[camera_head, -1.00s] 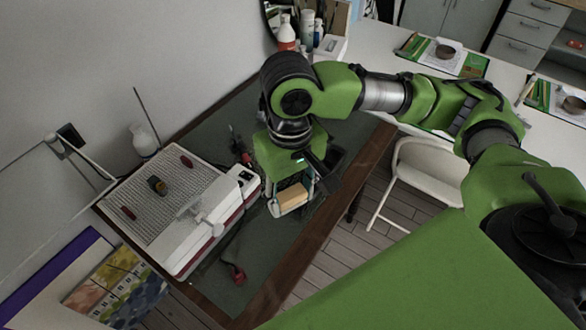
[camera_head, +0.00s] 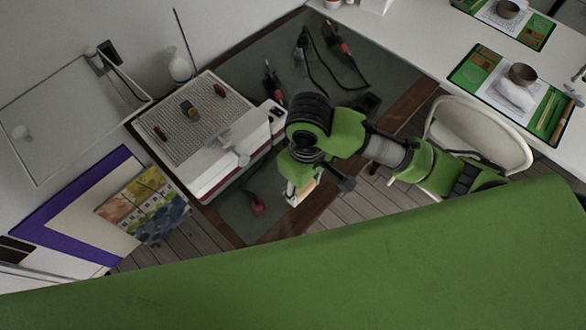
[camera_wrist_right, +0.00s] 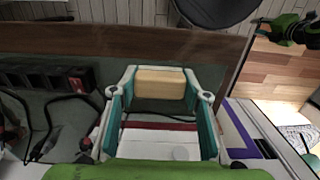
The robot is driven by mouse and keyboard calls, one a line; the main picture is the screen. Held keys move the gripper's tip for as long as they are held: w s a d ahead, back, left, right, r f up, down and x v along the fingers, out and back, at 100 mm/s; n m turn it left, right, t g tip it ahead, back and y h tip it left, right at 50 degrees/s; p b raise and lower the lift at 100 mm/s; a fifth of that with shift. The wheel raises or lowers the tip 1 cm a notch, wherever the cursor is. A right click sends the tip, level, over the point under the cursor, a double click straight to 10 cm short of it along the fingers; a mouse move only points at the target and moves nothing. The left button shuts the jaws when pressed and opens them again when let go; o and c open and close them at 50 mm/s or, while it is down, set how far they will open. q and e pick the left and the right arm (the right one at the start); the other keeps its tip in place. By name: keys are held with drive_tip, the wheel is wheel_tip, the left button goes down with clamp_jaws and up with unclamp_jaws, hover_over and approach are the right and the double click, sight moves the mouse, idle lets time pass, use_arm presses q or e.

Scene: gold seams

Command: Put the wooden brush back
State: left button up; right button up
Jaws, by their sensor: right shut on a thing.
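The wooden brush shows as a pale tan block (camera_wrist_right: 160,83) between the fingertips of my right gripper in the right wrist view. My right gripper (camera_head: 299,188) is shut on it. In the head view the block (camera_head: 304,190) hangs under the gripper, by the brown wooden edge of the dark green-topped workbench (camera_head: 228,212). The gripper hides part of the block, and no bristles can be made out. My left gripper does not show.
A white machine with a grid top (camera_head: 165,125) stands left of my right gripper. Red-handled tools (camera_head: 272,85) with black cables lie on the bench. A white chair (camera_head: 480,130) stands to the right. A white table (camera_head: 425,45) carries green mats and bowls.

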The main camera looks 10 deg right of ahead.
drive_tip(key=w+f, duration=0.2)
drive_tip(key=w, duration=0.1)
drive_tip(key=w+f, duration=0.2)
drive_tip(key=w, duration=0.1)
drive_tip(key=w+f+p, duration=0.1)
drive_tip(key=w+f, duration=0.2)
drive_tip(key=shift+w, duration=0.35)
drive_tip(key=shift+w+f, duration=0.55)
drive_tip(key=shift+f, duration=0.1)
drive_tip(key=shift+w+f, duration=0.1)
drive_tip(key=shift+f, duration=1.55)
drive_tip(key=shift+f, duration=0.2)
drive_tip(key=o, duration=1.1)
drive_tip(key=shift+c, duration=0.2)
drive_tip(key=shift+r, duration=0.1)
